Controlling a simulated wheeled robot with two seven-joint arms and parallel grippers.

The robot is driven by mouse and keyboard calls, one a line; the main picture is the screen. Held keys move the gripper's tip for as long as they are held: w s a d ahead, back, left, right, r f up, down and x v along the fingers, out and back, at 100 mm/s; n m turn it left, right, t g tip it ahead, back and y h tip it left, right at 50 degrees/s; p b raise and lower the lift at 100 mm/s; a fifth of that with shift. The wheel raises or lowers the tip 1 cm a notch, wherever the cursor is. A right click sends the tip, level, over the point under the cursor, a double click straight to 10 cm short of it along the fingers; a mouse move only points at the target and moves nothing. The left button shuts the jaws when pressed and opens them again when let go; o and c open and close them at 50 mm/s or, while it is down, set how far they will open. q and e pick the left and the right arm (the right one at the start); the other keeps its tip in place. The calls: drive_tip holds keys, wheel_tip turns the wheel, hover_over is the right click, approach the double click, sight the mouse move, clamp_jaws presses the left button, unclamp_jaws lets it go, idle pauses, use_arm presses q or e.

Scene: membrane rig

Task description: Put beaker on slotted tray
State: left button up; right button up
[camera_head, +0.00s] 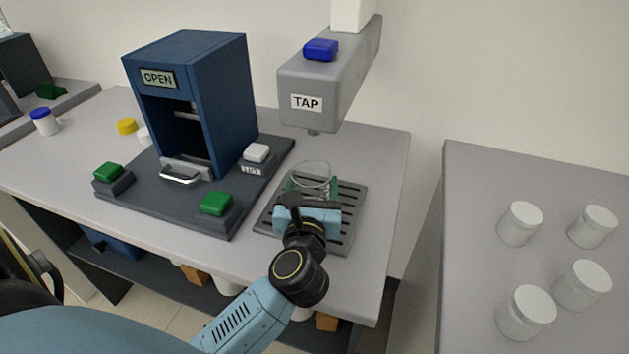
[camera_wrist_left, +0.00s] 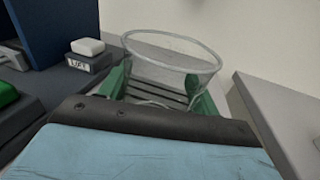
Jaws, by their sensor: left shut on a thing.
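A clear glass beaker (camera_head: 313,176) is upright over the slotted tray (camera_head: 346,222), below the tap spout. My left gripper (camera_head: 310,190) is shut on the beaker. In the left wrist view the green fingers (camera_wrist_left: 160,95) are on both sides of the beaker (camera_wrist_left: 170,58), and the tray's slots show through the glass. I cannot tell whether the beaker's base touches the tray. The grey slotted tray lies on the bench, partly hidden by my left wrist. My right gripper is not in view.
A grey tap (camera_head: 325,85) with a blue button overhangs the tray. To the left stands a blue housing (camera_head: 195,95) marked OPEN on a dark base with green and white buttons (camera_head: 216,203). Several white jars (camera_head: 526,312) stand on the right-hand table, across a gap.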

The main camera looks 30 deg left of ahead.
sight(313, 180)
use_arm(q)
drive_tip(key=x, duration=0.3)
drive_tip(key=shift+w+a, duration=0.3)
drive_tip(key=shift+w, duration=0.3)
drive_tip(key=f, duration=0.1)
drive_tip(key=f+b, duration=0.1)
drive_tip(key=shift+w+a+f, duration=0.1)
drive_tip(key=shift+w+f, duration=0.15)
drive_tip(key=shift+f, duration=0.7)
drive_tip(key=o, duration=1.1)
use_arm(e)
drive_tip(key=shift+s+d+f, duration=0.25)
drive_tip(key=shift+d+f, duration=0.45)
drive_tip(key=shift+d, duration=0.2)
use_arm(q)
drive_tip(key=shift+r, duration=0.15)
